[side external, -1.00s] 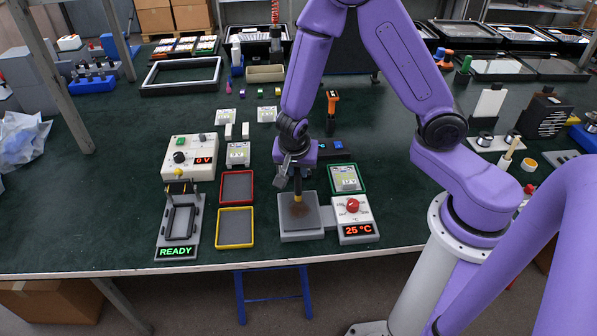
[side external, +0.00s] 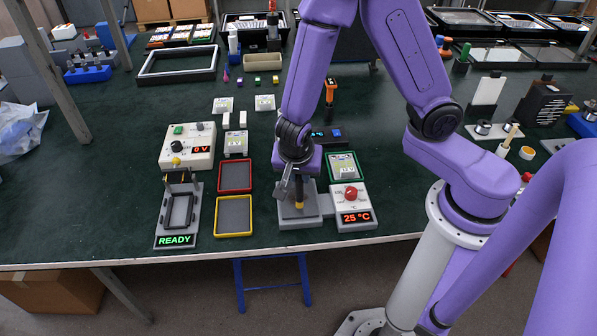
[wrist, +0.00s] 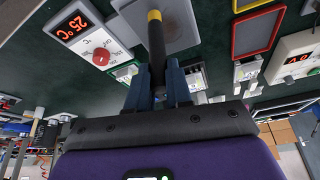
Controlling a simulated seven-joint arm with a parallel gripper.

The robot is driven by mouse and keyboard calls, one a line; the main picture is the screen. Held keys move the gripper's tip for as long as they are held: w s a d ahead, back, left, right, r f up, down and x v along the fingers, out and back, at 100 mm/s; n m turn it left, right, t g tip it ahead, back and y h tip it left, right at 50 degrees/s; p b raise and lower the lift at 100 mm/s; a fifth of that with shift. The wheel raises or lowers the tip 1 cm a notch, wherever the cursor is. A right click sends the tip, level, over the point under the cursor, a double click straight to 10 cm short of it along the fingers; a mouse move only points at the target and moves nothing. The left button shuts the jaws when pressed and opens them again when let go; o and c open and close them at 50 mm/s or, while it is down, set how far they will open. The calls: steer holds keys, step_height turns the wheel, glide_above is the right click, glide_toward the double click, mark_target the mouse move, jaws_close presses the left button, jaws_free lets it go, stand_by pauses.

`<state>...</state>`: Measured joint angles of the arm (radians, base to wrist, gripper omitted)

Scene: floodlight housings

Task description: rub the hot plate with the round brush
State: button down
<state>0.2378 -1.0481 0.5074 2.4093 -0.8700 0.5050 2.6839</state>
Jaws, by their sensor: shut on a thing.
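The round brush (side external: 299,192) is upright in my gripper (side external: 297,174), with a dark handle and a yellow band. The hot plate (side external: 286,220) is a grey square block near the table's front edge, directly under the brush. The brush's lower end is at the plate's surface; whether it touches is not clear. In the wrist view the dark brush handle (wrist: 155,50) stands between the two blue fingers of my gripper (wrist: 158,78), which are shut on it. The plate (wrist: 183,28) shows behind it. The brush and gripper hide part of the plate's top.
A control box (side external: 354,208) with a red knob reads 25 °C right of the plate. Red (side external: 235,190) and yellow (side external: 217,230) trays lie left. A fixture reading READY (side external: 176,241) and a supply box (side external: 186,159) stand further left. A green-rimmed tray (side external: 330,171) lies behind the control box.

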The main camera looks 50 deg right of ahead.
steer(key=shift+r, duration=3.35)
steer(key=shift+f, duration=0.15)
